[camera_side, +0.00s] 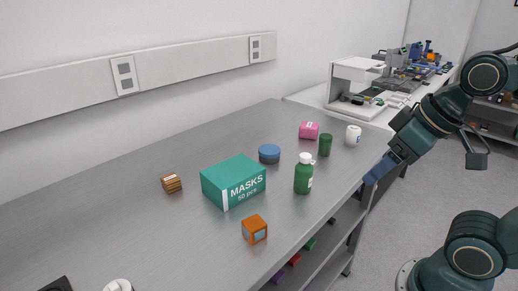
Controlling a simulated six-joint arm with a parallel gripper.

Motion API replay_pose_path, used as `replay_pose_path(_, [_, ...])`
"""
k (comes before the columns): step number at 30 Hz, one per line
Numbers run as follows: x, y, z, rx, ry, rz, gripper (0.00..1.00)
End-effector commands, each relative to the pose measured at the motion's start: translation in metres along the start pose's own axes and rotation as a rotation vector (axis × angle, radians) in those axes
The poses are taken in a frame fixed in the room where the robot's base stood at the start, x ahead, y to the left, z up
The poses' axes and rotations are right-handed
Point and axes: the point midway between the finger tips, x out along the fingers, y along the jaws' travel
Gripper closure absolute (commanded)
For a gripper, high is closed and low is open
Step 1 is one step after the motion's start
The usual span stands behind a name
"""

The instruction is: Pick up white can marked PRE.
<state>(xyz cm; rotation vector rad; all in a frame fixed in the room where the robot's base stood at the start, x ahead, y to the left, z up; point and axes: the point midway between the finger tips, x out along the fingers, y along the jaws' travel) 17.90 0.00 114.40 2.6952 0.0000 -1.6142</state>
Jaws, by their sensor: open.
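A small white can (353,135) stands upright near the far right end of the grey bench. A dark mark shows on its side, too small to read. My gripper (369,181) is at the right edge of the bench, in front of the can and lower in the picture, apart from it. It is open; its fingertips are small, and I see nothing held between them.
A dark green can (325,145) and a pink box (309,130) stand left of the white can. A green bottle (303,176), blue tin (269,154), masks box (233,185), orange box (255,229) and wooden block (171,183) are further left.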

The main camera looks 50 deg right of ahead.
Motion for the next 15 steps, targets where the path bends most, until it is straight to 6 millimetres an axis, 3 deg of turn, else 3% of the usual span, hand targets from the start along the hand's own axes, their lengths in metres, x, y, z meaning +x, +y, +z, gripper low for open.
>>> replay_pose_path(8, [0.0,0.001,-0.004,0.002,-0.001,0.002,0.25])
replay_pose_path(15, [0.0,0.011,-0.031,0.019,-0.014,0.018,0.25])
